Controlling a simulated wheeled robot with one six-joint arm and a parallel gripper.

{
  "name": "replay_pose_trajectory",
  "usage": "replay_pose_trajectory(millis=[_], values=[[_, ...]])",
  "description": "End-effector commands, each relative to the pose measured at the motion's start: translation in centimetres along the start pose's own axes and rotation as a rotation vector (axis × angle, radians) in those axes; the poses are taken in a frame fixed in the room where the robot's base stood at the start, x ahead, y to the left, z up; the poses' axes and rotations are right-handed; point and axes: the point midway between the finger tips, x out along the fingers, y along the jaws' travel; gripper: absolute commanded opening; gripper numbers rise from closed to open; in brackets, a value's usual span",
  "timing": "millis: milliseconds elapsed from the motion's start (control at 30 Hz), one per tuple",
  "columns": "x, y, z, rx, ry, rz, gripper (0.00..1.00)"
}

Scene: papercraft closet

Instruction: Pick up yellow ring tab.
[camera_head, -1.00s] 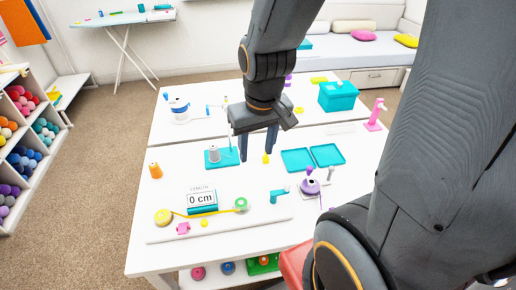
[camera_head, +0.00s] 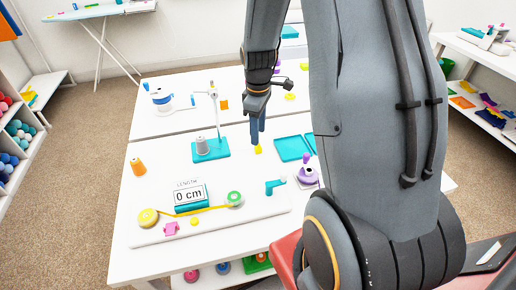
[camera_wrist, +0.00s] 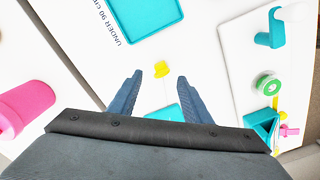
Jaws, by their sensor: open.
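A small yellow tab (camera_head: 258,149) sits on the white table, just below my fingertips in the head view. In the wrist view the yellow tab (camera_wrist: 161,70) shows a wider head and a narrow stem, between and slightly beyond my fingertips. My gripper (camera_head: 257,140) points down over the table. In the wrist view my gripper (camera_wrist: 160,76) is open and empty, with one blue-grey finger on each side of the tab. I cannot tell the exact height gap. Another small yellow piece (camera_head: 194,222) lies on the white measuring board (camera_head: 225,226).
A teal stand (camera_head: 211,150) with a grey spool is left of my gripper. Teal trays (camera_head: 291,148) lie to the right. A purple spool holder (camera_head: 308,177), a teal crank (camera_head: 275,186) and a length display (camera_head: 190,195) stand nearer. Bare table lies around the tab.

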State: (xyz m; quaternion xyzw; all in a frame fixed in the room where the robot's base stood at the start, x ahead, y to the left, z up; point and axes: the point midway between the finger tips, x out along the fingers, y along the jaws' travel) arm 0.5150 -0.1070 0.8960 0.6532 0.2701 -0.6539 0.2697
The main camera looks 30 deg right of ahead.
Motion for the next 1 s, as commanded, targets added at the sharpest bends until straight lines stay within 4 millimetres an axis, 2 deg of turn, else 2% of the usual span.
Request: replay_pose_trajectory(millis=[167, 500, 833, 867, 1000], values=[[1.2, -0.1, -0.2, 0.0, -0.001, -0.001, 0.44], [4.9, -0.2, -0.7, 0.001, 0.0, -0.001, 0.44], [5.5, -0.2, -0.7, 0.001, 0.001, 0.001, 0.44], [5.5, -0.2, -0.7, 0.001, 0.001, 0.001, 0.43], [5.5, -0.2, -0.7, 0.001, 0.001, 0.001, 0.19]])
